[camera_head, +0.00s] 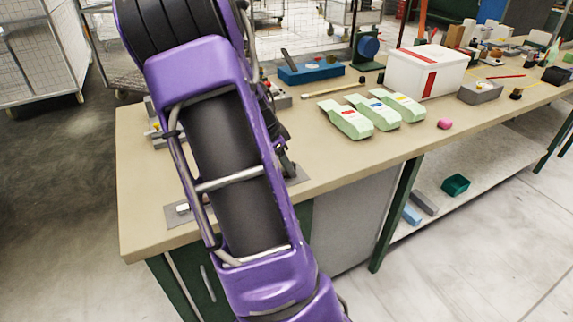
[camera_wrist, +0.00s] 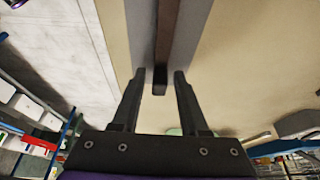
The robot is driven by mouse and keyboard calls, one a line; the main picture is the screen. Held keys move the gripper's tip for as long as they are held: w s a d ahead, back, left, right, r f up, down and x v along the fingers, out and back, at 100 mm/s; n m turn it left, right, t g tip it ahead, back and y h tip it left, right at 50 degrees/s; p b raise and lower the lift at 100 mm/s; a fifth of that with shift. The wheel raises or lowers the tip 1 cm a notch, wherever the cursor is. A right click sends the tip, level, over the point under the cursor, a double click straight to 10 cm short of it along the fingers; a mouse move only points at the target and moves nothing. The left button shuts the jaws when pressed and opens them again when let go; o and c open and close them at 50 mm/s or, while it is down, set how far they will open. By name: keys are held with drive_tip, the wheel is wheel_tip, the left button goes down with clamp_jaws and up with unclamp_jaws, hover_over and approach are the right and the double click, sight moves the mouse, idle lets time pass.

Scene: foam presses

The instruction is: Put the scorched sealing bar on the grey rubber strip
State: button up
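The scorched sealing bar (camera_wrist: 166,38) is a long dark brown bar in the wrist view, running from the top edge to between my fingers. A grey strip (camera_wrist: 190,32), which looks like the rubber strip, shows beneath it and on both sides; I cannot tell whether the bar touches it. My gripper (camera_wrist: 159,76) is open, one finger on each side of the bar's near end, with gaps on both sides. In the head view my arm hides the gripper and the bar. A grey flat piece (camera_head: 177,219) shows on the bench left of my arm; I cannot tell if it is the strip.
The beige bench top (camera_head: 140,215) is clear at its near left corner. A blue tray (camera_head: 311,73) stands behind.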

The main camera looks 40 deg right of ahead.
drive_tip(key=shift+o, duration=0.3)
drive_tip(key=shift+r, duration=0.1)
drive_tip(key=shift+w+r, duration=0.1)
drive_tip(key=shift+r, duration=0.15)
drive_tip(key=p+v, duration=0.1)
drive_tip(key=v, duration=1)
drive_tip(key=shift+a+r+p, duration=0.2)
drive_tip(key=shift+a+p, duration=0.05)
drive_tip(key=shift+p, duration=0.1)
